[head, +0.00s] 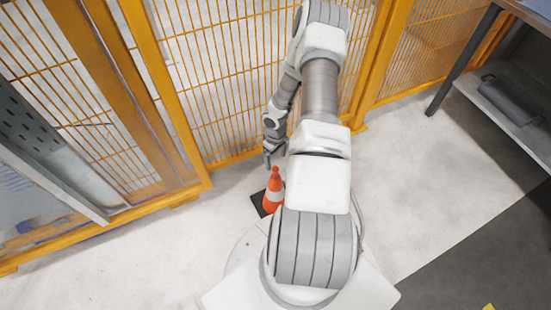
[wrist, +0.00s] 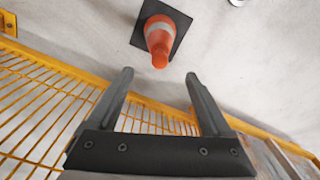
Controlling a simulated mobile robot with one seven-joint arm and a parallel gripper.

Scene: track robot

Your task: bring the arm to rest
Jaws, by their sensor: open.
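My arm is extended from its base toward the yellow fence, with the elbow raised high in the head view. My gripper (head: 274,152) hangs from the far end of the arm, close to the fence. In the wrist view my gripper (wrist: 159,75) is open, its two fingers spread with nothing between them. An orange and white traffic cone (head: 274,188) stands upright on the floor just below the gripper in the head view. The cone (wrist: 159,42) also shows beyond the fingertips in the wrist view, apart from them.
A yellow mesh fence (head: 225,80) runs behind the arm. A grey perforated panel (head: 45,150) is at the left. A bench with a lower shelf (head: 515,105) stands at the right. White floor (head: 420,190) is clear right of my base, with a dark floor area (head: 490,255) beyond.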

